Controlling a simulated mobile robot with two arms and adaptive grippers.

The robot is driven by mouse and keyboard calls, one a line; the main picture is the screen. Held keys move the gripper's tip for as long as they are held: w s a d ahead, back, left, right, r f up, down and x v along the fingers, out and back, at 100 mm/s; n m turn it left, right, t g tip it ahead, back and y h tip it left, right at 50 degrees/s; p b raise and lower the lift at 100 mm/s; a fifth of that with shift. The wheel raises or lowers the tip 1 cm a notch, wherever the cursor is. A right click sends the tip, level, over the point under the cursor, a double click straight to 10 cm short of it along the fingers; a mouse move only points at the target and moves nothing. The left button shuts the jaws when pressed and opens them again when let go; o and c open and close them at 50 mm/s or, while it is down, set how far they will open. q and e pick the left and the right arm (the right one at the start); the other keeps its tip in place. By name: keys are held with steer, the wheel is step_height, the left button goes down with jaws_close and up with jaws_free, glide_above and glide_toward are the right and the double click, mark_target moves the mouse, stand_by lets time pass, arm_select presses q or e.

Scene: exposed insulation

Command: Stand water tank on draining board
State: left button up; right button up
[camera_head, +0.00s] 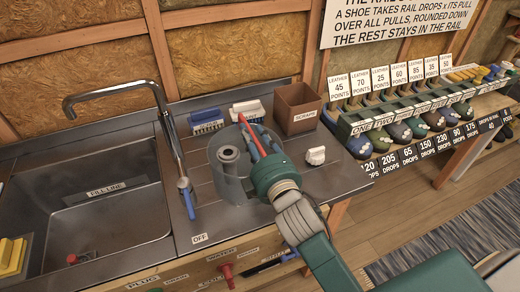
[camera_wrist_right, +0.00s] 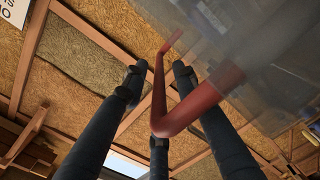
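The water tank (camera_head: 228,183) is a clear grey cylinder with a grey tube inside and a red handle. It is upright on the ribbed metal draining board (camera_head: 322,188), right of the sink. My right gripper (camera_head: 250,138) is at the tank's right side, its dark fingers around the red handle. In the right wrist view the handle (camera_wrist_right: 160,105) passes between the spread fingers (camera_wrist_right: 158,85), with gaps beside it, and the clear tank wall (camera_wrist_right: 255,45) is at upper right. My left gripper is not in view.
The sink (camera_head: 105,215) and its tall tap (camera_head: 165,115) are at left. Two brush-like blocks (camera_head: 207,118) and a brown bin (camera_head: 296,108) stand behind the tank. A white knob-like object (camera_head: 316,155) is at its right. A rack of shoes (camera_head: 400,130) is farther right.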

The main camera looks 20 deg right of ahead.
steer(key=s+b, duration=0.2)
steer(key=s, duration=0.7)
steer(key=shift+s+r, duration=0.1)
steer(key=shift+s, duration=0.3)
steer(key=shift+s+r, duration=0.15)
steer(key=shift+s, duration=0.25)
